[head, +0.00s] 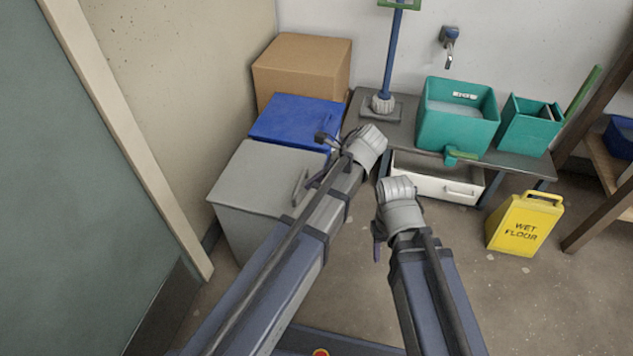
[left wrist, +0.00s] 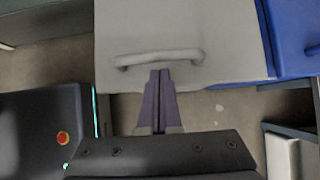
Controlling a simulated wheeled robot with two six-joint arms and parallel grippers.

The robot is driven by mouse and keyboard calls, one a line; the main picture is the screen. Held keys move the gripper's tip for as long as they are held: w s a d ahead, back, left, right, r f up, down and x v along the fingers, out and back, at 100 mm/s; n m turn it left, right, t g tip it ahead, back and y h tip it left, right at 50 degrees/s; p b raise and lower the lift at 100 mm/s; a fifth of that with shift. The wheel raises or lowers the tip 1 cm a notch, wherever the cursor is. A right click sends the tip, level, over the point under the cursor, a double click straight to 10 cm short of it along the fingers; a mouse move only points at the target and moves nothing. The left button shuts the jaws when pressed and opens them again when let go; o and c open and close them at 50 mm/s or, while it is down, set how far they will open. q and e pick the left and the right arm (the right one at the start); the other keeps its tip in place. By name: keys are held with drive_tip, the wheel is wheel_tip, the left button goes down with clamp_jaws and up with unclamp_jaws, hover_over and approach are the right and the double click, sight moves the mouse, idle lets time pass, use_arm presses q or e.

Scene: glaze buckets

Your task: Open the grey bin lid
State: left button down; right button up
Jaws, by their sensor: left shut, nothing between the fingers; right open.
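The grey bin (head: 236,228) stands at the left, with its grey lid (head: 258,170) lying flat and closed on top. The lid's handle (head: 299,187) is on the edge facing my left arm. In the left wrist view the lid (left wrist: 180,25) fills the top middle, and its bar handle (left wrist: 185,56) runs across. My left gripper (left wrist: 160,72) is shut and empty, its tips at the middle of the handle; I cannot tell whether they touch it. In the head view my left gripper (head: 314,181) is partly hidden by its arm. My right gripper (head: 377,252) hangs open over the floor, away from the bin.
A blue-lidded bin (head: 290,118) stands right behind the grey bin, with a cardboard box (head: 303,68) beyond it. A yellow wet-floor sign (head: 522,225) stands right. A wall and door flank the left.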

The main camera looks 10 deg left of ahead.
use_arm(q)
drive_tip(key=shift+a+f, duration=0.45)
drive_tip(key=shift+f, duration=0.15)
use_arm(e)
drive_tip(key=shift+w+a+f, duration=0.1)
drive_tip(key=shift+a+f, duration=0.2)
drive_tip(key=shift+f, duration=0.25)
